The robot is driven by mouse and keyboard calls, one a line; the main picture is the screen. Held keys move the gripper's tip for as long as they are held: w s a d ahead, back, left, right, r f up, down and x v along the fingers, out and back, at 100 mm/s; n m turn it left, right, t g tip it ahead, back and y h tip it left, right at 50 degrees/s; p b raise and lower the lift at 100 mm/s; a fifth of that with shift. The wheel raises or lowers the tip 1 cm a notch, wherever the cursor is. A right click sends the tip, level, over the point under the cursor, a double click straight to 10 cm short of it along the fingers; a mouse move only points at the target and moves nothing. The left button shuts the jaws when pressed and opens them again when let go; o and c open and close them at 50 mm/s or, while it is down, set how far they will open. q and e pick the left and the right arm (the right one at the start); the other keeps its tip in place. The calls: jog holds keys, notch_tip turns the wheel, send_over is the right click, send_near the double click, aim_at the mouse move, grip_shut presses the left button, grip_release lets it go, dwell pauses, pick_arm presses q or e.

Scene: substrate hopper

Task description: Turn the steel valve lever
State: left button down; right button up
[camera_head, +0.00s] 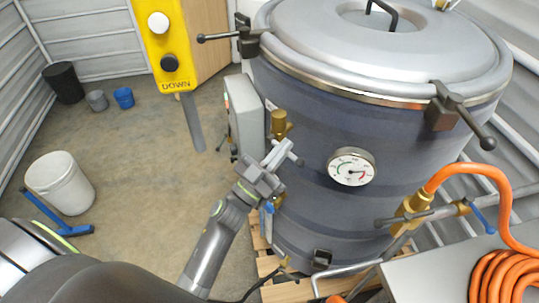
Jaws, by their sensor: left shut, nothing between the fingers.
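A grey steel lever (403,218) sits across a brass valve (417,203) low on the right side of the drum, where an orange hose joins. My left gripper (283,153) is shut and empty, in front of the drum's left side, well left of that lever. It overlaps the lower part of a brass fitting (279,122) in the picture; I cannot tell whether they touch. A small blue handle (269,207) shows just below the gripper, partly hidden. My right gripper is not in view.
The large grey drum (310,130) has a clamped lid and a dial gauge (352,167). A yellow control post (168,50) stands behind on the left. A coiled orange hose (500,278) lies at lower right. A white bucket (60,182) stands on open floor at left.

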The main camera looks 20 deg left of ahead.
pick_arm(q)
jog(key=f, duration=0.2)
jog(key=shift+w+f, duration=0.2)
jog(key=shift+f, duration=0.2)
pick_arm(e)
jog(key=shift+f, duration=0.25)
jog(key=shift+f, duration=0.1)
